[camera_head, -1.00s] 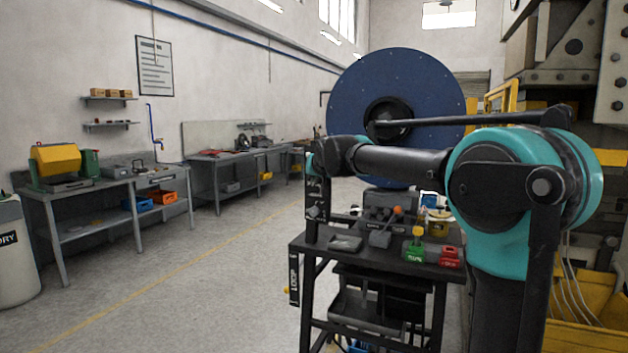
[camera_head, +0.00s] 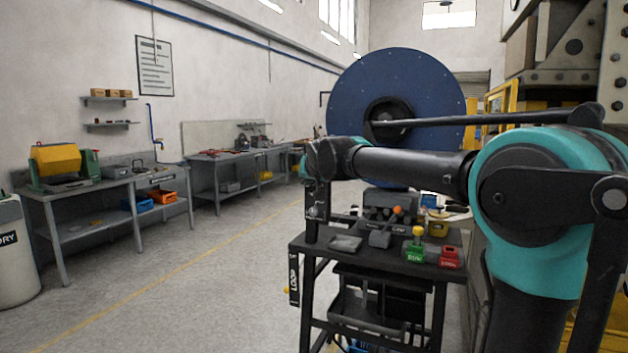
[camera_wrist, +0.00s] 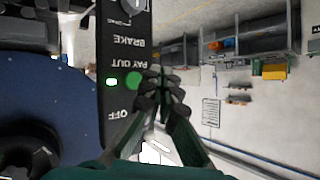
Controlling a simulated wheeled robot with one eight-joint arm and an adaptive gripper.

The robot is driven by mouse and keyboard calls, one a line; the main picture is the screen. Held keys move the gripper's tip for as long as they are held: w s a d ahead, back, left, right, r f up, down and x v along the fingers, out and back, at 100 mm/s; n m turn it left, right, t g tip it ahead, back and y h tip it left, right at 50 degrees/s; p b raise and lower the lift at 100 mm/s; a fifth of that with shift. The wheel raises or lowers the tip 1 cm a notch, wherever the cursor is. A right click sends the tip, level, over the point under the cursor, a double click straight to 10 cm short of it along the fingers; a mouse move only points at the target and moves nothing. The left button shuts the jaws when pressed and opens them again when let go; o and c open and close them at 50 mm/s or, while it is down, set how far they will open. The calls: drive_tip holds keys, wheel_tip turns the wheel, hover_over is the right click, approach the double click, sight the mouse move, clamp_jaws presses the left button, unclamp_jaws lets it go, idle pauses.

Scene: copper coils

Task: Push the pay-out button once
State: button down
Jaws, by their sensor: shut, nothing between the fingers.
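A dark control panel (camera_wrist: 115,45) stands upright beside the blue reel. It appears upside down in the wrist view, with white words OFF, PAY OUT and BRAKE. The round green pay-out button (camera_wrist: 133,80) lies by the PAY OUT label, with a small bright green light (camera_wrist: 112,82) beside it. My gripper (camera_wrist: 163,82) is shut and empty. Its fingertips are just right of the green button in the wrist view; I cannot tell whether they touch it. In the head view the panel (camera_head: 317,202) shows below my wrist, and the fingers are hard to make out.
The large blue reel (camera_head: 405,85) stands behind my arm. A dark cart (camera_head: 395,258) with green and red blocks and small levers is below it. Workbenches (camera_head: 95,192) line the left wall.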

drive_tip(key=shift+s+a, duration=0.3)
drive_tip(key=shift+s, duration=0.65)
drive_tip(key=s+d+f+g+h, duration=0.2)
drive_tip(key=s+d+f, duration=0.5)
drive_tip(key=d+f, duration=0.35)
drive_tip(key=s+d+f+g+h, duration=0.1)
drive_tip(key=s+d+f+g, duration=0.1)
drive_tip(key=s+d+f, duration=0.65)
drive_tip(key=s+d+f+g, duration=0.1)
drive_tip(key=s+d+f, duration=0.4)
drive_tip(key=s+f, duration=0.5)
drive_tip(key=s+d+f+g, duration=0.2)
drive_tip(key=s+d+f, duration=0.3)
drive_tip(key=s+f, duration=0.5)
wheel_tip(320, 180, down, 2)
drive_tip(key=shift+s+m+g+h, duration=0.15)
drive_tip(key=shift+m+g+h, duration=0.15)
drive_tip(key=shift+m+h, duration=0.1)
drive_tip(key=shift+d, duration=0.1)
